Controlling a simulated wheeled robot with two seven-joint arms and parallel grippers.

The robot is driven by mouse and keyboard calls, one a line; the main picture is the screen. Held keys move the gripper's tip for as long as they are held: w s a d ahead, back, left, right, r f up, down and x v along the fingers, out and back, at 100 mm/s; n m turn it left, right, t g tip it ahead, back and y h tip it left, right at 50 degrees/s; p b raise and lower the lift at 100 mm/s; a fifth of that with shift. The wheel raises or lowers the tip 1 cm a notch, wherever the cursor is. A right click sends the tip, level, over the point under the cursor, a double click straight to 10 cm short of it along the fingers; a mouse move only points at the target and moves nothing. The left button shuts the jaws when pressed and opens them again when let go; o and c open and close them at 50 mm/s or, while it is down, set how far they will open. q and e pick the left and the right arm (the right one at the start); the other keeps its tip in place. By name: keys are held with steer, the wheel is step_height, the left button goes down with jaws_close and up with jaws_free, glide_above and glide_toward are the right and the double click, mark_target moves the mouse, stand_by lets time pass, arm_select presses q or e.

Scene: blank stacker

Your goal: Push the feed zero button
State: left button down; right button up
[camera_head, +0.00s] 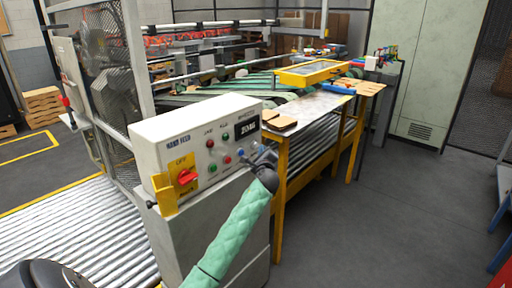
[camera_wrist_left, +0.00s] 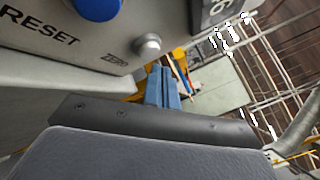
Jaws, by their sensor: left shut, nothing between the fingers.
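The control box (camera_head: 195,150) is a white panel with a red switch, small coloured buttons and a dark display (camera_head: 246,128). In the left wrist view, a small silver button (camera_wrist_left: 147,46) sits beside the label "ZERO" on the panel face. A large blue button (camera_wrist_left: 98,6) with the label "RESET" is to its left. My left gripper (camera_head: 258,156) is at the panel's right end, and in the wrist view its blue fingers (camera_wrist_left: 161,76) are shut and empty. The fingertips appear just below and right of the silver button; I cannot tell whether they touch. The right gripper is not in view.
A work table (camera_head: 318,105) with yellow legs and brown pieces stands right of the box. A roller conveyor (camera_head: 75,235) lies to the left, with a caged machine (camera_head: 105,90) behind it. The grey floor (camera_head: 410,210) at right is largely clear.

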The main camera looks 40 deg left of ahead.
arm_select(q)
steer(key=shift+a, duration=0.5)
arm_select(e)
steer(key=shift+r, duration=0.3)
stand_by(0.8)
arm_select(q)
steer(key=shift+w+a+p, duration=0.1)
steer(key=shift+a+p, duration=0.3)
steer(key=shift+a, duration=0.05)
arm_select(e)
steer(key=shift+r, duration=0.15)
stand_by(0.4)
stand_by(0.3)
arm_select(q)
steer(key=shift+d, duration=0.95)
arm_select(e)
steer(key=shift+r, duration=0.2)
arm_select(q)
steer(key=shift+d, duration=0.1)
steer(key=d, duration=0.3)
steer(key=d+p, duration=0.1)
steer(key=shift+s+d, duration=0.3)
steer(key=shift+d, duration=0.05)
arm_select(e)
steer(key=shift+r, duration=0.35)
